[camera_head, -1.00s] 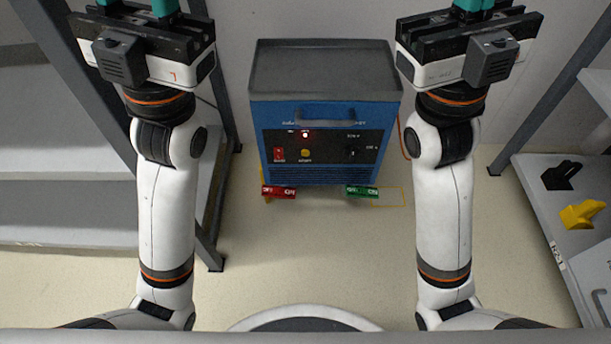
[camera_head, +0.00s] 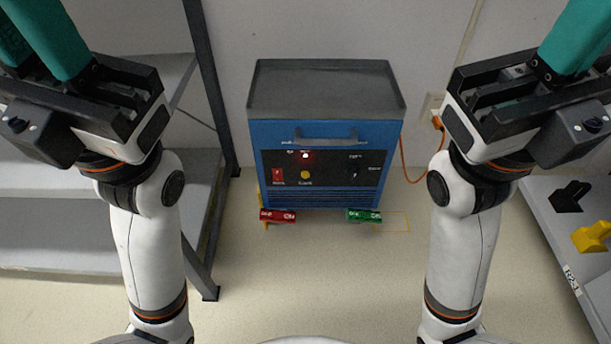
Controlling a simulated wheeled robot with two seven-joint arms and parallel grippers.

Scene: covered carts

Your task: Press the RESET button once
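The small labels are too blurred to read, so I cannot tell which one says RESET. My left gripper (camera_head: 42,40) is at the upper left and my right gripper (camera_head: 582,40) at the upper right, both apart from the machine. Their teal fingers run out of the picture, and the tips are hidden.
A grey shelf rack (camera_head: 60,238) stands left. A right shelf (camera_head: 545,205) holds a black part (camera_head: 570,197) and a yellow part (camera_head: 592,237). An orange cable (camera_head: 402,165) runs to the wall.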

